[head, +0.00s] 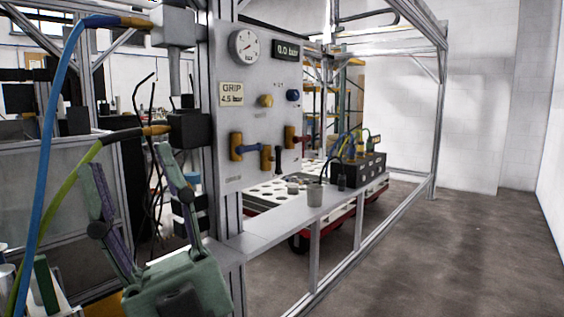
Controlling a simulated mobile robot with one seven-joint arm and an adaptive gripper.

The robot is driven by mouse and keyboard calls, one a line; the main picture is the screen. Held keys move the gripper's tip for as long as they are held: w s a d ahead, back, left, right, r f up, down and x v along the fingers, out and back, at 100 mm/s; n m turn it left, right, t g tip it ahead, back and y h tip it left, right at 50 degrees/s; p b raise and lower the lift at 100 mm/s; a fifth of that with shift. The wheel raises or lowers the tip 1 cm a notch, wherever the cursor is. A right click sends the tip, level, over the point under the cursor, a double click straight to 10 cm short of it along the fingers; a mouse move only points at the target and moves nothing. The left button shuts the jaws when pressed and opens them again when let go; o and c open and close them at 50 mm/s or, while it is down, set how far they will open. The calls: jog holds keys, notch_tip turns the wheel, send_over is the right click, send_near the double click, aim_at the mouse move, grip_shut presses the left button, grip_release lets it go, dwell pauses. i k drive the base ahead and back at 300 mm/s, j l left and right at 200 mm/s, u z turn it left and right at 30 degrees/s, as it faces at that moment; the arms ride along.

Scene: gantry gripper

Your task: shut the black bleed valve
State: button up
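The black bleed valve (278,157) is low on the grey panel (230,120), between two other valves. It is small in the head view; its black lever looks upright, beside a brass-coloured body. My gripper (126,165) is at the lower left, close to the camera, with a green body and two long fingers pointing up. The fingers are spread wide with nothing held between them. The gripper is left of the panel and apart from the valve. I cannot tell the exact depth between them.
A blue-handled valve (249,149) and a red-handled valve (301,139) flank the black one. Above are a round gauge (244,47) and a digital display (290,49). A ledge (265,232) with a grey cup (315,195) runs below. Blue hose (52,110) hangs near my gripper. Floor at right is clear.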

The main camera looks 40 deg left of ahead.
aim_at(277, 149)
jog(key=k+j+u, duration=0.1)
jog(key=j+u, duration=0.5)
jog(key=j, duration=0.2)
jog(key=i+j, duration=0.4)
jog(key=j, duration=0.1)
